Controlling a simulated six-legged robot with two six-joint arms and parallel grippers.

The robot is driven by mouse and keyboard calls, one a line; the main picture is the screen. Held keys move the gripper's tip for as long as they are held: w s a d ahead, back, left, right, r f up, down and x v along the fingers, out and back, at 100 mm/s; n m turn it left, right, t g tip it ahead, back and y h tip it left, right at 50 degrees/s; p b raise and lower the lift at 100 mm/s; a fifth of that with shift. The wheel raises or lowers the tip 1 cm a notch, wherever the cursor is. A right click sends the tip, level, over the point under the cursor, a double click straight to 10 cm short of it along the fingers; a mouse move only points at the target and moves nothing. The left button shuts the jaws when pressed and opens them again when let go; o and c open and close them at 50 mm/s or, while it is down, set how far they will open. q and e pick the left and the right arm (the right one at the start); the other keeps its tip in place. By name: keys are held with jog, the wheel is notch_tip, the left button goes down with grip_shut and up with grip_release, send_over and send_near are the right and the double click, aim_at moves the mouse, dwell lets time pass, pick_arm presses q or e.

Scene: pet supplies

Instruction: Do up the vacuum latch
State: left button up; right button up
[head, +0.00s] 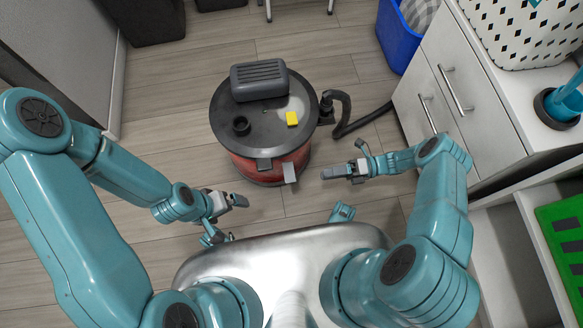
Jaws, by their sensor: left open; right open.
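The vacuum (262,120) stands on the floor at the centre of the head view, with a red drum and a dark grey lid. A light grey latch tab (289,173) sticks outward at the front of its rim, angled away from the drum. My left gripper (228,219) is open and empty, below and left of the drum. My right gripper (345,160) is open and empty, to the right of the latch and apart from it. Neither gripper touches the vacuum. The underside of the latch is hidden.
A black hose (362,121) runs from the vacuum's right side toward a white cabinet (455,85). A blue bin (398,38) stands at the back right. Wood floor is clear left of the vacuum.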

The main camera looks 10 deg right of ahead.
jog(key=a, duration=1.2)
jog(key=shift+w+a+p, duration=0.1)
jog(key=shift+a+p, duration=0.2)
jog(key=shift+a, duration=0.1)
